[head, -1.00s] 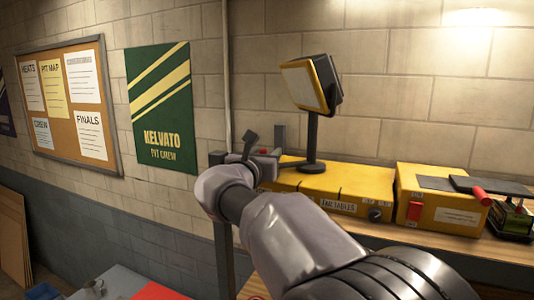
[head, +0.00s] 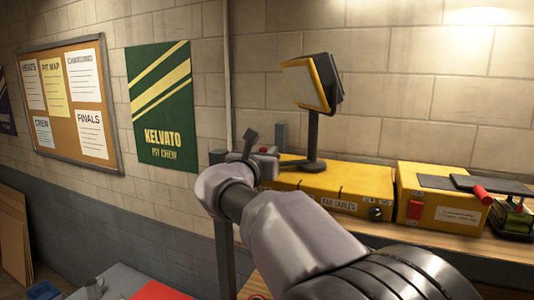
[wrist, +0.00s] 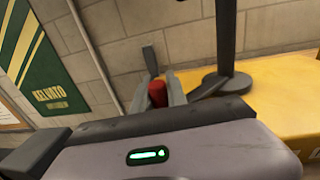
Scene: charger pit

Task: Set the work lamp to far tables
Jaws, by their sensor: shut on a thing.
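The work lamp (head: 311,84), with a yellow-framed head on a dark post, stands on a long yellow box (head: 352,185). Its head faces left in the head view. A label reading FAR TABLES (head: 338,204) is on the box's front. A dark lever (wrist: 208,86) extends from the round lamp base (wrist: 225,82) toward my gripper (wrist: 160,88). My gripper is shut on the red tip (wrist: 157,95) of this lever. In the head view my gripper (head: 265,147) is left of the post, partly hidden by my wrist.
A second yellow box (head: 442,205) with a red switch stands to the right. A dark device with a red handle (head: 483,194) is at the far right. The brick wall (head: 400,90) is close behind. A table with a red mat (head: 155,291) is at lower left.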

